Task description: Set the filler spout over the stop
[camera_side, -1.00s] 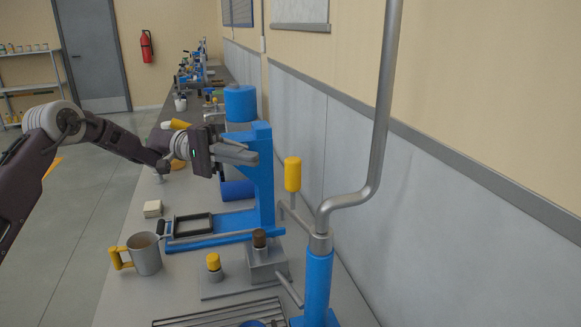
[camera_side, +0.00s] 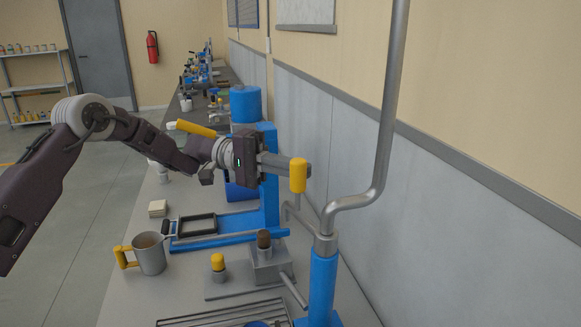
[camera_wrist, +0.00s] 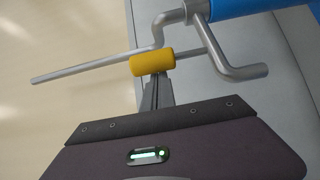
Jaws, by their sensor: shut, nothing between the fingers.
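A bent grey filler pipe (camera_side: 384,140) rises from a collar on a blue post (camera_side: 322,285). A yellow cylindrical handle (camera_side: 298,176) stands upright on a thin crank arm joined near that collar. In the wrist view, the yellow handle (camera_wrist: 153,63), bent pipe (camera_wrist: 90,67) and a short pipe end (camera_wrist: 250,72) show. I cannot tell which pipe end is the spout outlet. My gripper (camera_side: 284,165) is shut and empty, its fingers right beside the handle; I cannot tell if they touch. Which part is the stop is unclear; a grey block with a brown-capped peg (camera_side: 264,239) stands left of the post.
A yellow-capped peg (camera_side: 218,263), a mug with yellow handle (camera_side: 150,254), a blue press frame (camera_side: 268,190) with a black tray (camera_side: 198,227), and a small cream block (camera_side: 158,208) occupy the bench. A wire rack (camera_side: 210,318) lies in front. The wall is close on the right.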

